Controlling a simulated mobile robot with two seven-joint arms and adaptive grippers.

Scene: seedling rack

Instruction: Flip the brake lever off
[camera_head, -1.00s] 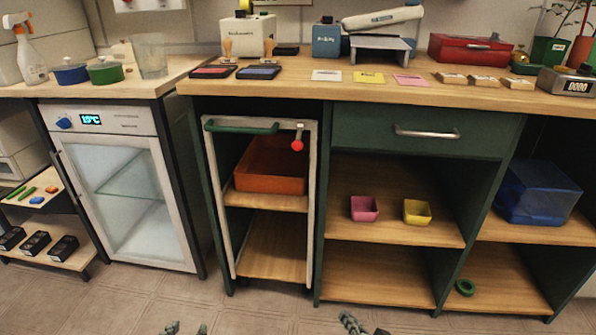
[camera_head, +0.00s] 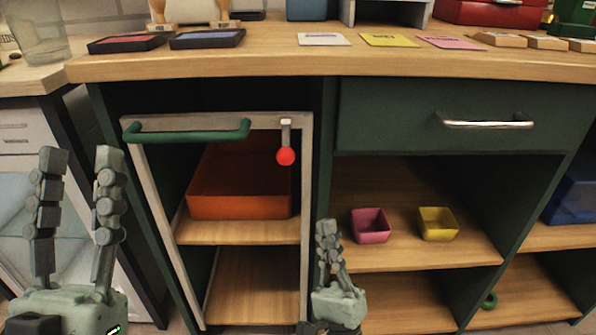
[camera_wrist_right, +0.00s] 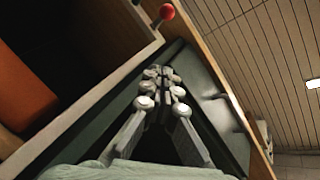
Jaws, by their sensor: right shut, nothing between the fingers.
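The brake lever is a short metal stem with a red ball knob (camera_head: 286,155), hanging down from the top right of the cart's pale frame (camera_head: 309,200). The red knob also shows at the top of the right wrist view (camera_wrist_right: 167,11). My right gripper (camera_head: 327,226) is shut and empty, below and to the right of the knob, in front of the cart's right post, apart from the knob. In the right wrist view its fingertips (camera_wrist_right: 161,72) meet. My left gripper (camera_head: 80,160) is open and empty, left of the cart, fingers pointing up.
The cart has a green handle (camera_head: 190,132) and an orange bin (camera_head: 238,185) on its shelf. Right of it are a pink pot (camera_head: 371,226), a yellow pot (camera_head: 437,224) and a drawer with a metal handle (camera_head: 484,121). The wooden counter (camera_head: 300,66) overhangs the cart.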

